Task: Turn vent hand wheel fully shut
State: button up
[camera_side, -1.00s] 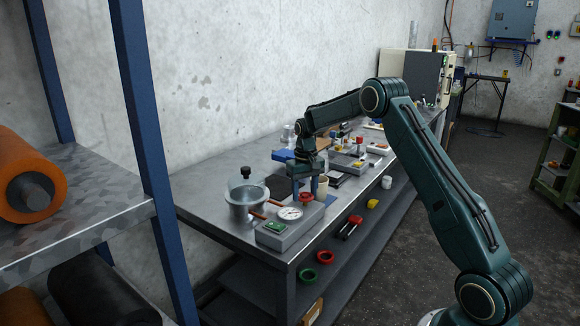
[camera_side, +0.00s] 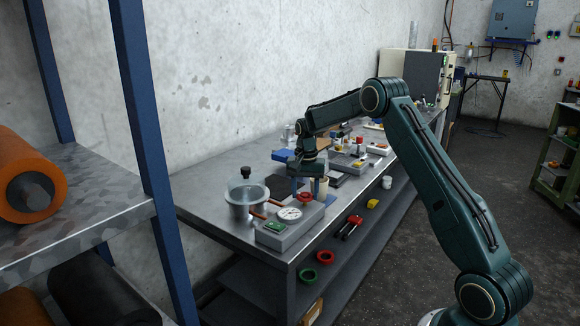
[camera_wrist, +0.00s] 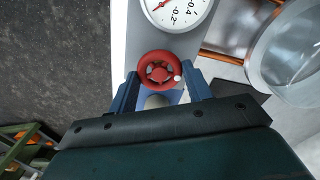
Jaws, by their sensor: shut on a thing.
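The vent hand wheel (camera_wrist: 158,70) is red, round and spoked, with a small pale knob on its right rim in the wrist view. It stands on a grey panel box (camera_side: 285,236) near the bench's front edge. In the side view the red wheel (camera_side: 305,198) is partly hidden by my fingers. My gripper (camera_wrist: 160,80) is over the wheel, with one blue finger on each side, shut on its rim. The gripper also shows in the side view (camera_side: 308,188). A white dial gauge (camera_wrist: 178,10) with a red needle sits beside the wheel.
A metal vessel with a clear lid (camera_side: 247,192) stands left of the panel box, joined to it by copper pipes (camera_wrist: 222,57). A beige cup (camera_side: 323,185) is close behind the gripper. Several small items crowd the bench farther back. The bench's near left end is clear.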

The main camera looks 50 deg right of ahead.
aim_at(305, 194)
dwell(0.3)
jog(key=o, duration=1)
jog(key=shift+c, duration=0.2)
jog(key=shift+r, duration=0.15)
notch_tip(305, 194, up, 14)
jog(key=shift+f, duration=0.2)
